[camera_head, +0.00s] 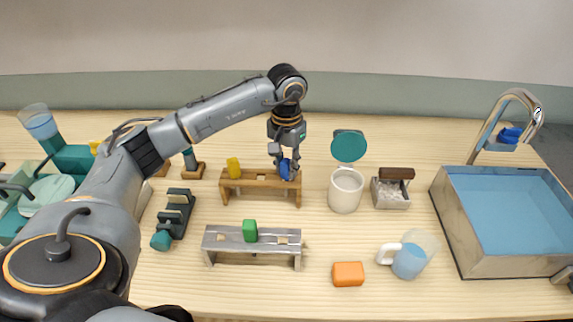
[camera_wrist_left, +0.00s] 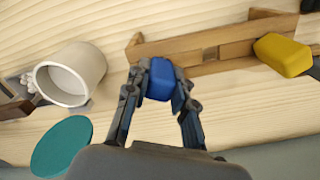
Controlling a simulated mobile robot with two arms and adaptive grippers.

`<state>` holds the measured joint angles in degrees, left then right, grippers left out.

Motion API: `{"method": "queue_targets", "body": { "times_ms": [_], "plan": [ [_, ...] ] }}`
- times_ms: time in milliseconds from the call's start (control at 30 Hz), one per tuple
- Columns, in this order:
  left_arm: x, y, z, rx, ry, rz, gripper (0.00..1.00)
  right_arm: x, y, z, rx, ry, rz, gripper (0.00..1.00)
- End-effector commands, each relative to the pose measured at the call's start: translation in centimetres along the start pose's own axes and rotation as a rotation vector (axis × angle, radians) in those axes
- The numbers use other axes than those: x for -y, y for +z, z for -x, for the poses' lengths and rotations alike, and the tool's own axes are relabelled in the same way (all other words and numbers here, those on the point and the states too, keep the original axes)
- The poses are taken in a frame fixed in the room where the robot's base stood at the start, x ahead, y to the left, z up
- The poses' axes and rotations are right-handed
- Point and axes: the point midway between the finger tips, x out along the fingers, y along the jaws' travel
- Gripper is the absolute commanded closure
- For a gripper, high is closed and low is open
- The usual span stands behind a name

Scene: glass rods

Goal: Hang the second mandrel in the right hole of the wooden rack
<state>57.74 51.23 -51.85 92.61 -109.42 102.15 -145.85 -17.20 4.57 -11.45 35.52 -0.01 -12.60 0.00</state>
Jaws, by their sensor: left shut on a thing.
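The wooden rack (camera_head: 258,184) stands near the middle of the table. A yellow mandrel head (camera_head: 233,168) sits upright at its left end, and it also shows in the wrist view (camera_wrist_left: 284,55). My left gripper (camera_head: 287,168) is over the rack's right end, pointing down. Its fingers (camera_wrist_left: 160,95) are shut on the blue mandrel (camera_wrist_left: 161,79), whose block-like head also shows in the head view (camera_head: 285,170). The blue mandrel's rod is hidden, so I cannot tell whether it is inside the right hole.
A metal rack (camera_head: 225,239) with a green block (camera_head: 250,230) stands in front. A white cup (camera_head: 345,190) with a teal disc (camera_head: 348,146) behind it is close right of the wooden rack. An orange block (camera_head: 348,273), mug (camera_head: 408,258) and sink (camera_head: 459,244) are further right.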

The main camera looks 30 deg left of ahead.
Motion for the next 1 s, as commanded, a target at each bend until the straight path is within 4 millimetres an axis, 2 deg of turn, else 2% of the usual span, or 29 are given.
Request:
{"method": "queue_targets", "body": {
  "times_ms": [100,133,233,267,533,667,767,1000],
  "plan": [
    [0.0,0.0,0.0,0.0,0.0,0.0,1.0,0.1,0.0,0.0,0.0,-0.001,0.0,0.6],
    [0.0,0.0,0.0,0.0,0.0,0.0,0.72,0.1,0.0,0.0,0.0,-0.001,0.0,0.6],
    [0.0,0.0,0.0,0.0,0.0,0.0,0.51,0.1,0.0,0.0,0.0,-0.002,0.0,0.6],
    [0.0,0.0,0.0,0.0,0.0,0.0,0.49,0.1,0.0,0.0,0.0,-0.002,0.0,0.6],
    [0.0,0.0,0.0,0.0,0.0,0.0,0.49,0.0,0.1,0.0,0.001,0.0,0.001,0.6],
    [0.0,-0.1,0.8,-0.002,0.001,0.0,0.49,-0.1,0.1,0.0,0.001,0.001,0.001,0.6],
    [0.0,-0.1,2.4,-0.005,0.0,0.0,0.49,0.0,0.1,0.0,0.001,0.0,0.001,0.6],
    [0.0,-0.1,7.6,-0.005,0.0,-0.001,0.49,0.0,0.0,0.0,0.0,0.0,0.0,0.6]
  ]
}}
